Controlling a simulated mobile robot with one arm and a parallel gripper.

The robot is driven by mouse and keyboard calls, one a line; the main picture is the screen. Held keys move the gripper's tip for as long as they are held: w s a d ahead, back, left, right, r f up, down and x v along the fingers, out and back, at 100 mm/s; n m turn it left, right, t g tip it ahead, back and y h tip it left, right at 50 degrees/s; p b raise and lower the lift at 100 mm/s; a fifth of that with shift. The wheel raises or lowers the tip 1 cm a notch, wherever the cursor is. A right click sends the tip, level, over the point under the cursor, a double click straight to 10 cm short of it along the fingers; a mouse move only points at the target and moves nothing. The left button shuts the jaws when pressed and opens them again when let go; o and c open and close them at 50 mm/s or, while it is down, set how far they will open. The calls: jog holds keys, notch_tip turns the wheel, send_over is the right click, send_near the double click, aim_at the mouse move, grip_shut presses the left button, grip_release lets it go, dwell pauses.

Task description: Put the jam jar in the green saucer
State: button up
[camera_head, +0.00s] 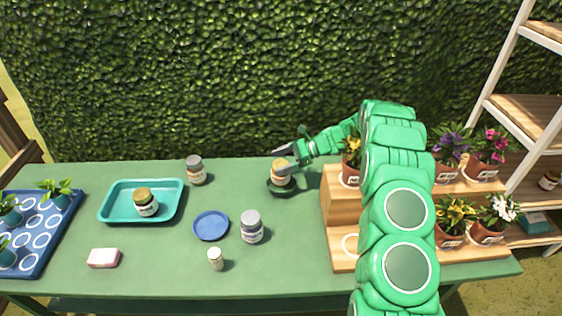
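A jar with an orange-tan lid and a pale label (281,171) is upright at the dark green saucer (284,192), near the back middle of the table. It appears to be in or just above the saucer; I cannot tell if its base touches. My gripper (287,157) is at the jar's top, reaching in from the right with its dark fingers beside the lid. I cannot tell whether the fingers grip the jar. Other jars are a grey-lidded one at the back (195,170), a purple-grey one (251,227), and one in the teal tray (146,203).
The teal tray (112,212) is at left, with a blue saucer (211,226) right of it. A small bottle (216,259) and a pink-white block (103,258) are in front. A wooden stepped stand (341,207) with potted flowers is right. A blue planter tray (47,250) is far left.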

jog(key=shift+r, duration=0.1)
jog(key=shift+r, duration=0.2)
jog(key=s+v, duration=0.1)
jog(key=v, duration=1.1)
jog(key=shift+w, duration=0.45)
jog(key=s+a+r+n+g+h, duration=0.1)
jog(key=s+a+r+n+h, duration=0.25)
jog(key=s+r, duration=0.7)
jog(key=s+a+r+n+g+h, duration=0.1)
jog(key=s+a+r+n+h, duration=0.35)
jog(key=s, duration=0.85)
jog(key=s+d+r+n+h, duration=0.1)
jog(key=s+d+n+h, duration=0.1)
jog(key=s, duration=0.8)
jog(key=s+d+r+n+t+h, duration=0.1)
jog(key=s+d+n, duration=0.2)
jog(key=s, duration=0.8)
jog(key=s+d+r+n+h, duration=0.2)
jog(key=s+d+n, duration=0.1)
jog(key=s, duration=0.7)
jog(key=shift+s+d+n+h, duration=0.2)
jog(key=shift+d+n+h, duration=0.1)
jog(key=shift+n, duration=0.2)
